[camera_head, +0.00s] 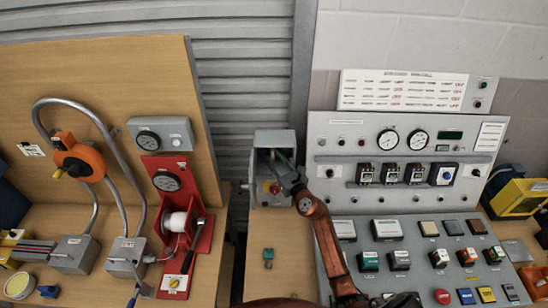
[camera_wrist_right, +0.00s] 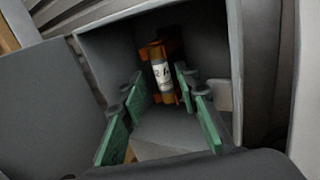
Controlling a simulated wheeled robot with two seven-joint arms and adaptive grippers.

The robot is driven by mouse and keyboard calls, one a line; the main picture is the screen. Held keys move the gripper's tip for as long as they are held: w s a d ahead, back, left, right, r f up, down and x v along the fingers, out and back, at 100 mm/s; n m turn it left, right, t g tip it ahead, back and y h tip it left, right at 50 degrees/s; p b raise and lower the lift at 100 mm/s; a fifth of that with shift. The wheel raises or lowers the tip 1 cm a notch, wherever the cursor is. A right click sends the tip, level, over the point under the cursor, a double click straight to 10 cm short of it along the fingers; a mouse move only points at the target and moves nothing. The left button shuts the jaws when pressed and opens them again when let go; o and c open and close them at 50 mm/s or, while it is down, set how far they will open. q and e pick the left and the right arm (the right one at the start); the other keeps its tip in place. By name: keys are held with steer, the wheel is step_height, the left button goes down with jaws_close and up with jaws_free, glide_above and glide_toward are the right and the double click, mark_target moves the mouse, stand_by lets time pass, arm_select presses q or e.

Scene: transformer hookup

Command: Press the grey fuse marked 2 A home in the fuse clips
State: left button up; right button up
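The fuse (camera_wrist_right: 161,76) stands upright inside the open grey box in the right wrist view. It has a pale label with dark marking that looks like 2 A, and brownish ends. Orange-brown clips (camera_wrist_right: 152,52) show behind and beside it. How deep it sits in them I cannot tell. My right gripper (camera_wrist_right: 159,98) is open, its green-padded fingers spread to the left and right of the fuse with gaps visible. In the head view my right gripper (camera_head: 280,168) reaches into the box and hides the fuse.
The grey box (camera_head: 275,137) has side walls close around my right gripper. A control panel (camera_head: 340,127) stands to its right, with a sloped board of switch blocks below. A red stand (camera_head: 169,182) is to the left. A small green object (camera_head: 268,255) lies on the wooden bench.

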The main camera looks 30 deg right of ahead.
steer(key=s, duration=0.1)
steer(key=s+a+p, duration=0.1)
steer(key=s, duration=0.2)
steer(key=shift+s+a+p, duration=0.1)
steer(key=shift+a+p, duration=0.25)
steer(key=shift+p, duration=0.05)
steer(key=s, duration=1.2)
steer(key=shift+d, duration=0.15)
